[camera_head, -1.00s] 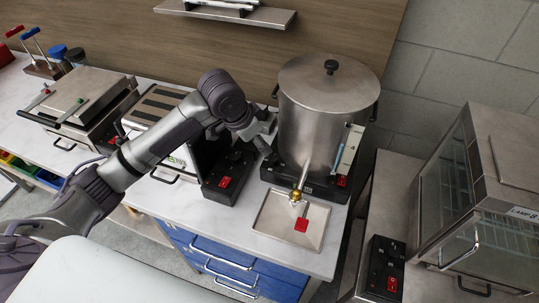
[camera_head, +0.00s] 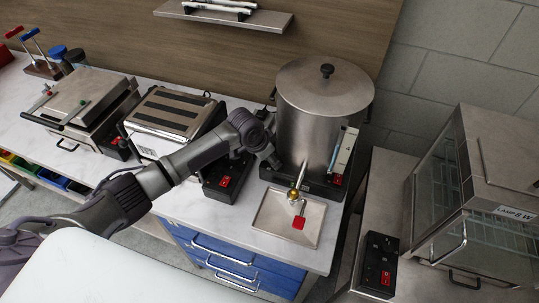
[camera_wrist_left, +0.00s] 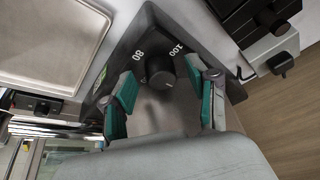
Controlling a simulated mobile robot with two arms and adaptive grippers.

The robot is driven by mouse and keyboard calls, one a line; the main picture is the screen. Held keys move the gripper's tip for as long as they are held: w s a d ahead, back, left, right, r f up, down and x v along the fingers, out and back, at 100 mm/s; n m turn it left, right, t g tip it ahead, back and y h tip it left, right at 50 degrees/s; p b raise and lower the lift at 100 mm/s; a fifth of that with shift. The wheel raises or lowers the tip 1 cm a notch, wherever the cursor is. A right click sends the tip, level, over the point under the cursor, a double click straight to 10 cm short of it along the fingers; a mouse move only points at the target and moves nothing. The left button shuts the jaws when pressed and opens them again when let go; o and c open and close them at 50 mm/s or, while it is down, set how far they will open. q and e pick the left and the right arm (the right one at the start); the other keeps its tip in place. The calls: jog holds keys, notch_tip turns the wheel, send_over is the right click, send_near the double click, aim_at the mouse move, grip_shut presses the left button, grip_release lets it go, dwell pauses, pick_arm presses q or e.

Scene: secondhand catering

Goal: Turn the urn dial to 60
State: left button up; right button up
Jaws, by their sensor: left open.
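The steel urn (camera_head: 318,115) stands on a black base at the right end of the white counter. Its black dial (camera_wrist_left: 160,70) shows in the left wrist view on a dark panel, with the numbers 80 and 100 beside it. I cannot read the dial's setting clearly. My left gripper (camera_wrist_left: 163,92) is open, its teal-padded fingers on either side of the dial; I cannot tell whether they touch it. In the head view the left gripper (camera_head: 270,158) is at the left of the urn's base, its fingertips and the dial hidden. My right gripper is not in view.
The urn's brass tap (camera_head: 293,195) with red lever hangs over a drip tray (camera_head: 270,226). A glass display case (camera_head: 480,200) stands right.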

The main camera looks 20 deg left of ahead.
pick_arm(q)
jog(key=shift+f, duration=0.15)
grip_shut()
jog(key=shift+m, duration=0.3)
